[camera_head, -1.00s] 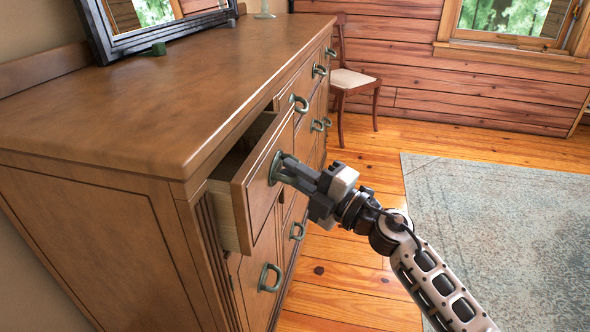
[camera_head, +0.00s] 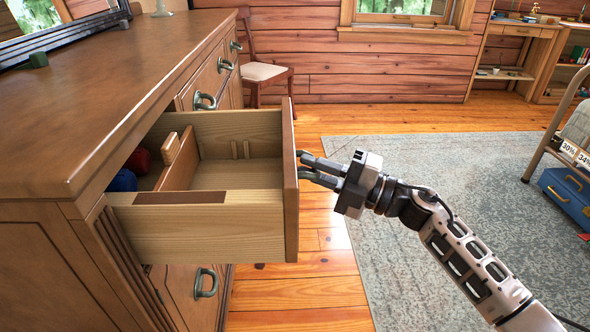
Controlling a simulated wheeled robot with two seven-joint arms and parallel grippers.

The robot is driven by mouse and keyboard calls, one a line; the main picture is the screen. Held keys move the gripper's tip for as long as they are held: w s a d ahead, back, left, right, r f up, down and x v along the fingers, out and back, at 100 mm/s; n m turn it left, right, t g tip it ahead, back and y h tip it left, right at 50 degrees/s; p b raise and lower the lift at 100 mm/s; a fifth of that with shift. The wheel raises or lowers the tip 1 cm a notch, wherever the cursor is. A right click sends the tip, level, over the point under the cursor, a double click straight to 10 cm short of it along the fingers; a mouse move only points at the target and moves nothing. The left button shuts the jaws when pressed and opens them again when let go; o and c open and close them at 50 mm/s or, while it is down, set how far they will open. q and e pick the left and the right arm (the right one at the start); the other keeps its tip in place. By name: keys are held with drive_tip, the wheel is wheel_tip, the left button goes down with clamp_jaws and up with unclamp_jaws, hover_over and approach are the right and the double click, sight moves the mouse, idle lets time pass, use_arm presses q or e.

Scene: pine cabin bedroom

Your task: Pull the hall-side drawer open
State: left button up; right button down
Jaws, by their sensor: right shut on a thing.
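The near top drawer (camera_head: 205,232) of the brown wooden dresser (camera_head: 85,95) stands far out. Its pale interior shows, with a wooden divider (camera_head: 178,165) and a blue and a red round item at the back left. My right gripper (camera_head: 305,165) is at the outer side of the drawer front (camera_head: 291,185), shut on the drawer's ring handle (camera_head: 300,154), which is mostly hidden by the fingers and seen edge-on. My left gripper is not in view.
A chair (camera_head: 262,72) stands beyond the dresser. A blue-grey rug (camera_head: 440,160) covers the floor at right, with a bed frame (camera_head: 550,125) and a blue case (camera_head: 570,195) at the right edge. Bare floorboards (camera_head: 290,290) lie below the drawer.

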use_arm(q)
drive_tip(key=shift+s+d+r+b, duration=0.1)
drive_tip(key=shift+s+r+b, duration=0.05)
drive_tip(key=shift+b, duration=0.25)
use_arm(e)
drive_tip(key=d, duration=0.8)
drive_tip(key=shift+d, duration=0.2)
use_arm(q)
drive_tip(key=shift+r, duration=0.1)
use_arm(e)
drive_tip(key=c, duration=1.7)
unclamp_jaws()
drive_tip(key=shift+c, duration=0.2)
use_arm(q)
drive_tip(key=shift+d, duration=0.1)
use_arm(e)
drive_tip(key=shift+d, duration=0.1)
drive_tip(key=v, duration=1.6)
